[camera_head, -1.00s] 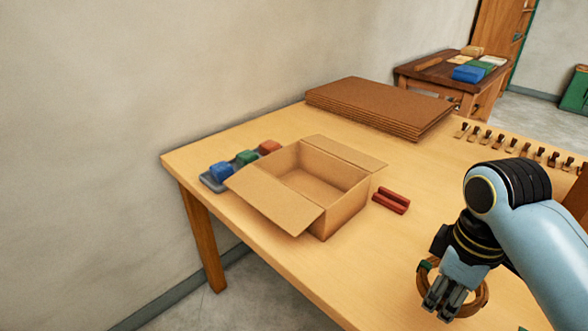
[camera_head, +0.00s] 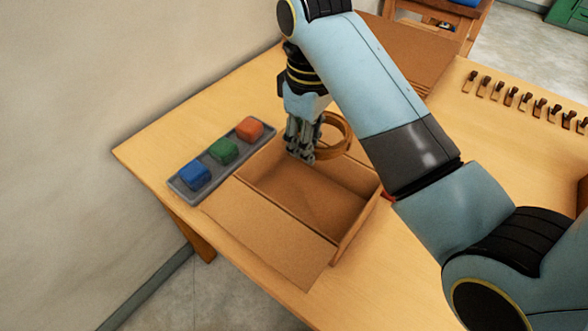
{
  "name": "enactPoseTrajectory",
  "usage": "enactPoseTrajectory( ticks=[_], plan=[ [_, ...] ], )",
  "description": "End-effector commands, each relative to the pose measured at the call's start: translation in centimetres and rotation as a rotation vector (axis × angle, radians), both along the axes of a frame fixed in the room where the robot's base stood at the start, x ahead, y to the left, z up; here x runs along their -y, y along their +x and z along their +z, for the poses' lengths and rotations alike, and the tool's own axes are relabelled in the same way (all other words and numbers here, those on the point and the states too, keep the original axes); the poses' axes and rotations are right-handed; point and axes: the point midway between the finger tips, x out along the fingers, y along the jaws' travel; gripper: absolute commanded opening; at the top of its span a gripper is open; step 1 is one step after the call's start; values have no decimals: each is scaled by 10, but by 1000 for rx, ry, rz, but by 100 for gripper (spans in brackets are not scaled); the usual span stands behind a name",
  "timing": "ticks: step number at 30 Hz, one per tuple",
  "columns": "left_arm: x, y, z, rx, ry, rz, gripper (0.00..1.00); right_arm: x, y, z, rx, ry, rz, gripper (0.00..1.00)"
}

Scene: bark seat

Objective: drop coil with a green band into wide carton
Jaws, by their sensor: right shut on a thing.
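My right gripper (camera_head: 301,155) is shut on a brown ring-shaped coil (camera_head: 344,128). It holds the coil over the back part of the open wide carton (camera_head: 290,237). The coil's green band does not show now. The carton stands on the table with its near flap folded outward, and the part of its floor that shows is bare. My left gripper is not in view.
A grey tray (camera_head: 180,187) with a blue block (camera_head: 195,174), a green block (camera_head: 223,151) and an orange block (camera_head: 249,128) lies left of the carton. A brown board stack (camera_head: 400,50) is behind. Small dark-tipped pieces (camera_head: 511,96) line the right.

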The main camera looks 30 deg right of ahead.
Motion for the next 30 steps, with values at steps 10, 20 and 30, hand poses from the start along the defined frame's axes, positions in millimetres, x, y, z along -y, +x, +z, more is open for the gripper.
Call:
enactPoseTrajectory(
  ticks=[10,20,30],
  plan=[
    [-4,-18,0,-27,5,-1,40,1,0,-36,-4,-2,0,0],
    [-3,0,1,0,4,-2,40,1,0,-57,0,-1,0,0],
    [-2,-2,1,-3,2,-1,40,0,1,-57,0,-1,0,30]
  ],
)
